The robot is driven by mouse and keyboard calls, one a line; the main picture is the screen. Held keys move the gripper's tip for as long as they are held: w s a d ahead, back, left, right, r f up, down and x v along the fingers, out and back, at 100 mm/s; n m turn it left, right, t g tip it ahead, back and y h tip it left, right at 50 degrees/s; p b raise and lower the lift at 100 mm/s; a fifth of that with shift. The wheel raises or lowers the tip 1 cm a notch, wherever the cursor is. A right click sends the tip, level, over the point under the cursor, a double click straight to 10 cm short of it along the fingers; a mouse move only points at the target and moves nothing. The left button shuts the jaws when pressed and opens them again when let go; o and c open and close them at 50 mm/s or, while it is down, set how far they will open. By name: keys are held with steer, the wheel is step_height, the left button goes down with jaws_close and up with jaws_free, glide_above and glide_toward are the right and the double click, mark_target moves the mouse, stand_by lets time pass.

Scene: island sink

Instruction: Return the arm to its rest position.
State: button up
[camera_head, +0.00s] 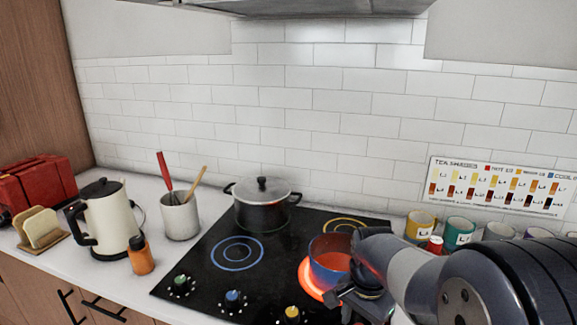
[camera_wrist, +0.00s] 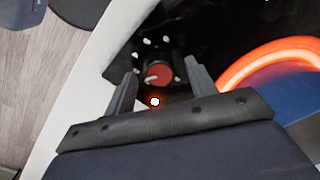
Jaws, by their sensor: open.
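My arm (camera_head: 420,275) reaches in from the lower right of the head view, over the front right of the black cooktop (camera_head: 200,262). My gripper (camera_head: 352,303) points down there, beside the glowing front right burner (camera_head: 308,280). In the wrist view my gripper (camera_wrist: 160,72) has its two fingers apart. A red knob (camera_wrist: 158,76) with a pale pointer shows between the fingertips, with a small lit orange light (camera_wrist: 155,102) below it. I cannot tell if the fingers touch the knob. In the head view this knob is hidden behind my gripper.
A blue pan (camera_head: 327,262) with orange-red contents is on the glowing burner, close to my arm. A lidded black pot (camera_head: 262,203) stands behind. Several mugs (camera_head: 458,232) and a red-capped item (camera_head: 435,244) sit right. A kettle (camera_head: 107,222) and orange bottle (camera_head: 140,256) stand left.

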steer(key=shift+f, duration=0.5)
steer(key=shift+r, duration=0.1)
